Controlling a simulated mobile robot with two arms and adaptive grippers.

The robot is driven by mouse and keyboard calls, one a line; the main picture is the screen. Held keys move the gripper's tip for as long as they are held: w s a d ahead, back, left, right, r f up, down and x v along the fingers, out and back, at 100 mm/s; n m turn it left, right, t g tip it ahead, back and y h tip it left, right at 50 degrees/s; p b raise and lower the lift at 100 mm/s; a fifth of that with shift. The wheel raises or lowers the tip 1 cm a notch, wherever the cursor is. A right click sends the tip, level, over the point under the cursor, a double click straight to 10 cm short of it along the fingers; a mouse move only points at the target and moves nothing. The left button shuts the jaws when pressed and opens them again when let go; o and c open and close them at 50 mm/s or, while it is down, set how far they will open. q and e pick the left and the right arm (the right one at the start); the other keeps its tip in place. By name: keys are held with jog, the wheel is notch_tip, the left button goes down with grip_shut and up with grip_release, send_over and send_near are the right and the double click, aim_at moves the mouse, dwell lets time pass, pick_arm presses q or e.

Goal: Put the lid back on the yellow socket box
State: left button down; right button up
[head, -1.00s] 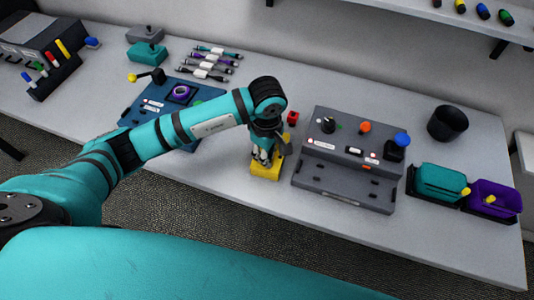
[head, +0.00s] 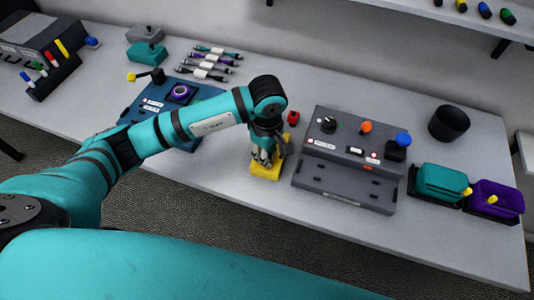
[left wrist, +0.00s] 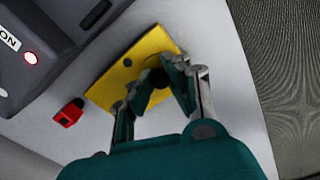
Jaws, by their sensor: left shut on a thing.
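The yellow socket box (head: 266,172) stands near the front edge of the table, left of the grey control panel. My left gripper (head: 263,157) is over it, pointing down. In the left wrist view, a flat yellow top face (left wrist: 122,78) with a small dark round spot lies under my left gripper (left wrist: 160,80). The fingers are closed around a small dark part at this face, which I take to be the lid's grip. The fingers partly hide it. I cannot tell whether the lid is fully seated on the box. My right gripper is not in view.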

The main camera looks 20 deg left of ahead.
pick_arm(q)
jog(key=c, duration=0.8)
grip_release()
jog(key=shift+r+p, duration=1.65)
jog(key=shift+r, duration=1.85)
jog(key=shift+c, duration=0.3)
grip_shut()
